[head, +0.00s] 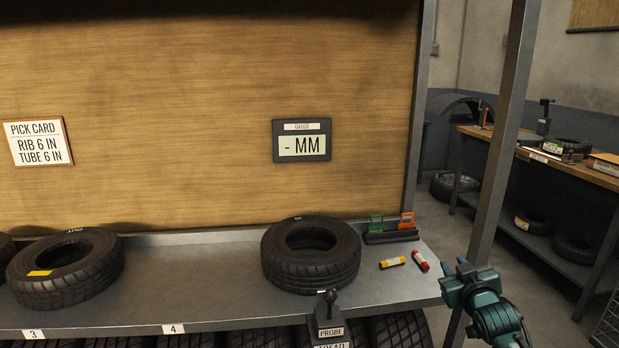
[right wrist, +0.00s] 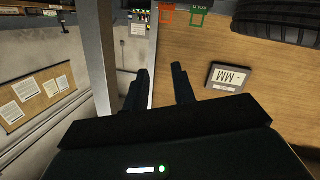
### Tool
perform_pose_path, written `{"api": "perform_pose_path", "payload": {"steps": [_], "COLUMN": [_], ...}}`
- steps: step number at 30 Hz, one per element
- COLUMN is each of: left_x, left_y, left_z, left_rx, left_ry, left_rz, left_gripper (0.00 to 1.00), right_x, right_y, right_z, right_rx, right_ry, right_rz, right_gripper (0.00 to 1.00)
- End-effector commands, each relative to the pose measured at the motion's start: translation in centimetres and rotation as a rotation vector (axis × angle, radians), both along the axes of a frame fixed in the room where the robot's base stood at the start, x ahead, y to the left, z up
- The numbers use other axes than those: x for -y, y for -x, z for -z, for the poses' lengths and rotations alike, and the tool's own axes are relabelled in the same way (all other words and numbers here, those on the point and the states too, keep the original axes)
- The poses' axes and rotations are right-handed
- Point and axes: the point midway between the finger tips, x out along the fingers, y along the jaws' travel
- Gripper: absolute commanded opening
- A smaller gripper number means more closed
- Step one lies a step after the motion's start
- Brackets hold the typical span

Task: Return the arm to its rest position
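My right arm comes in at the lower right of the head view, with its right gripper (head: 462,268) raised by the shelf's right front corner, beside the post. In the right wrist view the right gripper (right wrist: 161,77) has its two dark fingers apart, with nothing between them. My left gripper is not in view.
The shelf (head: 190,285) bears a tyre (head: 312,277), another tyre (head: 65,280), a yellow tube (head: 392,262), a red tube (head: 420,261) and a card holder (head: 390,237). A probe (head: 329,318) stands at its front edge. A metal post (head: 497,150) rises near my gripper.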

Motion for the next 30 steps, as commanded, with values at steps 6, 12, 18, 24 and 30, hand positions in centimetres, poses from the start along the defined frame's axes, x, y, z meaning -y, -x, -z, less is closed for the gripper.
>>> {"api": "perform_pose_path", "payload": {"steps": [6, 12, 18, 24, 30], "left_x": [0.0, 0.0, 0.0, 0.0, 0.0], "left_y": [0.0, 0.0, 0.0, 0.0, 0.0], "left_z": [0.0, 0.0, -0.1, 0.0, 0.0], "left_rx": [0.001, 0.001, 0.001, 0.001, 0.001], "left_ry": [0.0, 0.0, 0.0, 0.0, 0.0], "left_rz": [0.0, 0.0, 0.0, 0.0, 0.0], "left_gripper": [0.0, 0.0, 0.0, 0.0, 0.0], "right_x": [-5.1, -11.0, -16.0, -18.2, -18.6], "right_y": [6.8, 17.5, 29.2, 35.7, 36.9], "right_z": [8.6, 16.5, 20.4, 20.9, 20.9], "right_rx": [-0.118, -0.264, -0.405, -0.483, -0.497], "right_ry": [-0.029, -0.105, -0.212, -0.283, -0.296], "right_rz": [-0.081, -0.166, -0.218, -0.229, -0.23], "right_gripper": [0.26, 0.26, 0.26, 0.26, 0.26]}}
